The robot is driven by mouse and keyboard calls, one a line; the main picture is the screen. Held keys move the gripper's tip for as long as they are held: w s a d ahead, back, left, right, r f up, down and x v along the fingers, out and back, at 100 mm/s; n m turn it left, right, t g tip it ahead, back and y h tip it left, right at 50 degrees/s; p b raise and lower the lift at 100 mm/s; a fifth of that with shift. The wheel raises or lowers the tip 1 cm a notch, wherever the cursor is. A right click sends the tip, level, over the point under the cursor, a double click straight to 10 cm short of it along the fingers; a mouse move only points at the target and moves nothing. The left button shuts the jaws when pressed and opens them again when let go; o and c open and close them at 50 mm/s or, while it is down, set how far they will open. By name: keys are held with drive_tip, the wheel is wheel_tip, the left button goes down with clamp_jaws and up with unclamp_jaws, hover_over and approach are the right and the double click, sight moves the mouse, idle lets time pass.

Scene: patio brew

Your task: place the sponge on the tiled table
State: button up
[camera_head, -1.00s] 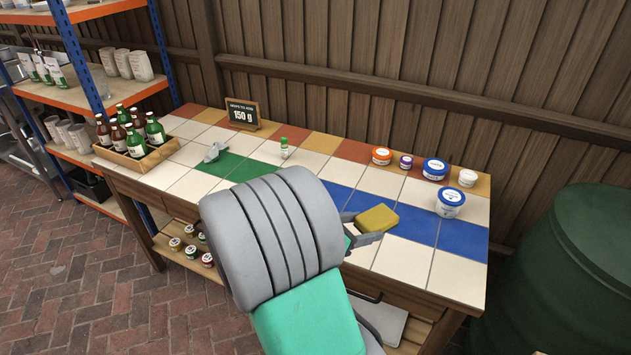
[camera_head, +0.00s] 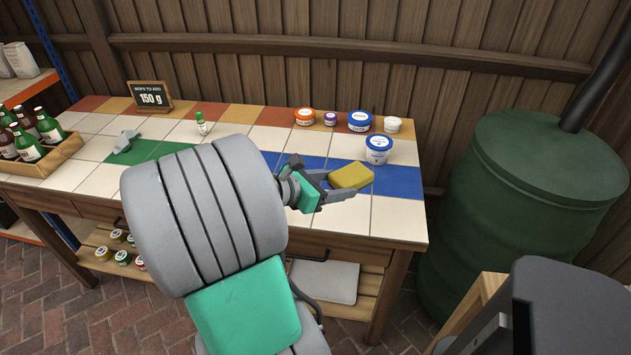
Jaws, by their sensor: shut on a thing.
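The yellow sponge (camera_head: 351,175) is between the fingers of my gripper (camera_head: 335,184), over the right part of the tiled table near the blue tiles. My gripper is shut on it. Whether the sponge touches the tiles is hard to tell from this angle. The tiled table (camera_head: 395,219) has white, blue, green, orange and dark red tiles. My arm hides much of its middle and front.
Behind the sponge stand a blue-and-white tub (camera_head: 378,149), a larger blue-lidded tub (camera_head: 360,121), an orange-lidded jar (camera_head: 305,117) and a white pot (camera_head: 392,125). A bottle crate (camera_head: 60,152) is at left. A green barrel (camera_head: 535,200) stands right of the table. White tiles at front right are bare.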

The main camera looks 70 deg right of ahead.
drive_tip(key=w+d+f, duration=0.1)
drive_tip(key=d+f, duration=0.1)
drive_tip(key=d, duration=0.1)
drive_tip(key=w+d+f+b, duration=0.1)
drive_tip(key=d+f, duration=0.2)
drive_tip(key=d+f+b, duration=0.1)
drive_tip(key=d+f, duration=0.2)
drive_tip(key=shift+w+d, duration=0.25)
drive_tip(key=shift+w, duration=0.15)
wheel_tip(320, 180, down, 4)
drive_tip(key=shift+w+d+r+b, duration=0.1)
drive_tip(key=shift+d+r+b, duration=0.1)
drive_tip(key=shift+b, duration=0.65)
drive_tip(key=shift+r, duration=0.1)
drive_tip(key=o, duration=1.3)
